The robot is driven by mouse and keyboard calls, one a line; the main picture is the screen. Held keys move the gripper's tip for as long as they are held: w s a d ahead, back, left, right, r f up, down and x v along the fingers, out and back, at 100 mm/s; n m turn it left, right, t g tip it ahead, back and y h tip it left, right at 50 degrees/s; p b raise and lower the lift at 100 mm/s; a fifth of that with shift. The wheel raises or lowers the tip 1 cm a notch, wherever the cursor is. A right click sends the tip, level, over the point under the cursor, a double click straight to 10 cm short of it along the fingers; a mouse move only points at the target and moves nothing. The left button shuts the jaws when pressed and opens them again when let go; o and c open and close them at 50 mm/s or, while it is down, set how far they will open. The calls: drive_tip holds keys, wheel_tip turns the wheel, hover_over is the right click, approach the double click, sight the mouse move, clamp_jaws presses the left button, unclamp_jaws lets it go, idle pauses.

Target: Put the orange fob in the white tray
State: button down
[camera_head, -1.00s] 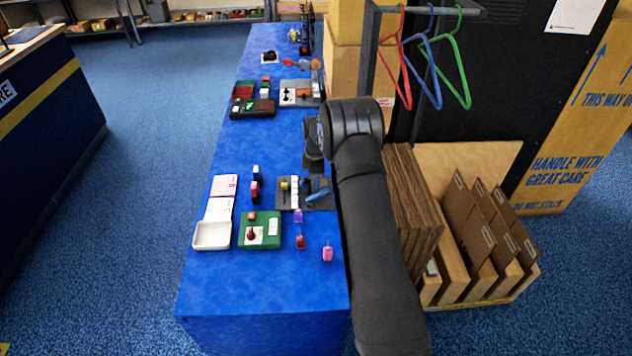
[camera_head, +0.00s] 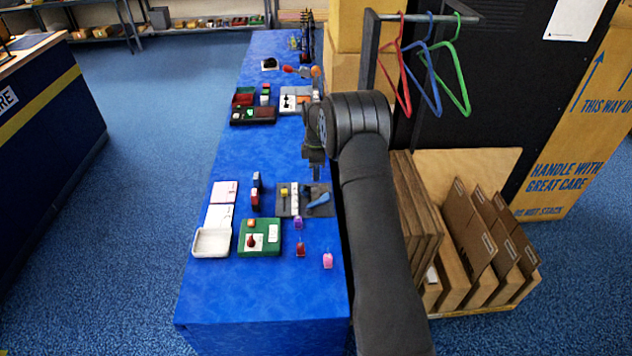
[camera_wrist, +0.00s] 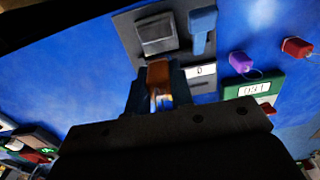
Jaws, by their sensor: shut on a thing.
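My gripper (camera_wrist: 158,88) is shut on the orange fob (camera_wrist: 158,74), which shows between the two fingers in the wrist view. In the head view my gripper (camera_head: 316,170) hangs above the blue table, behind the grey board; the fob cannot be made out there. The white tray (camera_head: 211,243) lies at the table's left edge, to the left of and nearer than my gripper. It looks empty and is outside the wrist view.
The grey board (camera_head: 285,207) with a blue-handled item lies between gripper and tray, beside a green board (camera_head: 259,248). Purple (camera_head: 298,223), red (camera_head: 300,249) and pink (camera_head: 327,261) fobs lie at right. Small dark and red upright items (camera_head: 255,192) stand left of the grey board.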

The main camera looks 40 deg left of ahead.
wheel_tip(320, 180, up, 3)
drive_tip(key=shift+s+a, duration=0.1)
drive_tip(key=shift+s, duration=0.1)
drive_tip(key=s+a+n, duration=0.3)
drive_tip(key=s+n, duration=0.3)
drive_tip(key=s, duration=0.5)
drive_tip(key=n, duration=0.8)
hover_over(214, 244)
drive_tip(key=f, duration=0.7)
drive_tip(key=shift+w, duration=0.2)
drive_tip(key=shift+s+a+f, duration=0.1)
drive_tip(key=shift+s+f, duration=0.1)
drive_tip(key=shift+f, duration=1.9)
